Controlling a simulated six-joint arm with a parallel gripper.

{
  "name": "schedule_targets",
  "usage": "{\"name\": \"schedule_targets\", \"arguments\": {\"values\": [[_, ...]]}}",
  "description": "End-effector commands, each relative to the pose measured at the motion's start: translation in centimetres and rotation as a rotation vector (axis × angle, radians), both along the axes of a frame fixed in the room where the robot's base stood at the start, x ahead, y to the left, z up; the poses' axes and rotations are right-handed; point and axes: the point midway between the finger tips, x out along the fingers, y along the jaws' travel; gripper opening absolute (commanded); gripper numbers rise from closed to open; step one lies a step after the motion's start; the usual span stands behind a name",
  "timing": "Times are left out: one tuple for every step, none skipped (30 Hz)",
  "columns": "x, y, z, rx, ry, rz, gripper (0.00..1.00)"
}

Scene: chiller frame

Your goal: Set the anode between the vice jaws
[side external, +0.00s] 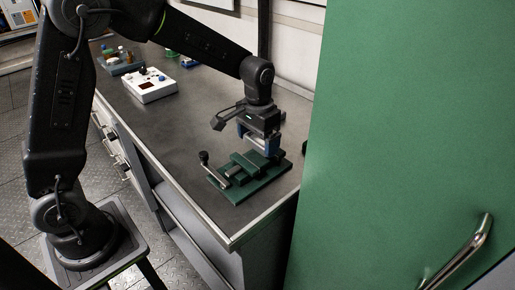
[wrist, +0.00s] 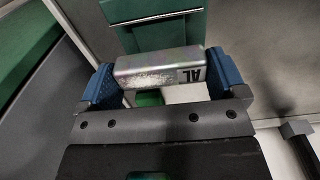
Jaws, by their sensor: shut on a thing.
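The anode (wrist: 155,70) is a silver-grey metal block with a worn face and the letters AL at its right end. In the wrist view it lies crosswise between the blue fingers of my gripper (wrist: 163,84), which is shut on it. The green vice (side external: 247,173) stands on the counter near its front right corner, with a black-knobbed handle at its left. My gripper (side external: 258,144) points down just above the vice in the side view. A green vice part (wrist: 155,30) shows beyond the anode in the wrist view. The gap between anode and jaws cannot be judged.
A large green door (side external: 415,120) with a metal handle stands close to the right of the vice. A white box (side external: 150,86) with knobs and a tray of small items (side external: 120,62) sit farther back on the counter (side external: 195,135). The counter's middle is clear.

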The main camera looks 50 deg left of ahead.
Motion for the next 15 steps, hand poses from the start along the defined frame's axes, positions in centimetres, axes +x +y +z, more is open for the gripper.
{"name": "schedule_targets", "arguments": {"values": [[-0.1,0.0,-0.9,0.0,0.004,0.0,0.62],[-0.1,0.0,-1.4,0.0,0.005,0.0,0.62],[-0.1,0.0,-1.9,0.0,0.004,0.0,0.62],[-0.1,0.0,-2.3,0.0,0.004,0.0,0.62],[-0.1,0.0,-2.6,0.0,0.003,0.0,0.62],[-0.1,0.0,-3.0,0.0,0.003,0.0,0.62],[-0.1,0.0,-3.1,0.0,0.003,0.0,0.62],[-0.1,0.1,-3.2,0.0,0.002,0.0,0.62],[-0.1,0.1,-3.2,0.0,0.001,0.0,0.62],[0.0,0.1,-3.2,0.0,0.001,0.0,0.62],[0.0,0.1,-3.2,0.0,0.001,0.0,0.62],[0.0,0.1,-3.2,0.0,0.001,0.0,0.62],[0.0,0.1,-3.2,0.0,0.001,0.0,0.62],[0.0,0.1,-3.2,0.0,0.001,0.0,0.62],[0.0,0.1,-3.2,0.0,0.001,0.0,0.62]]}}
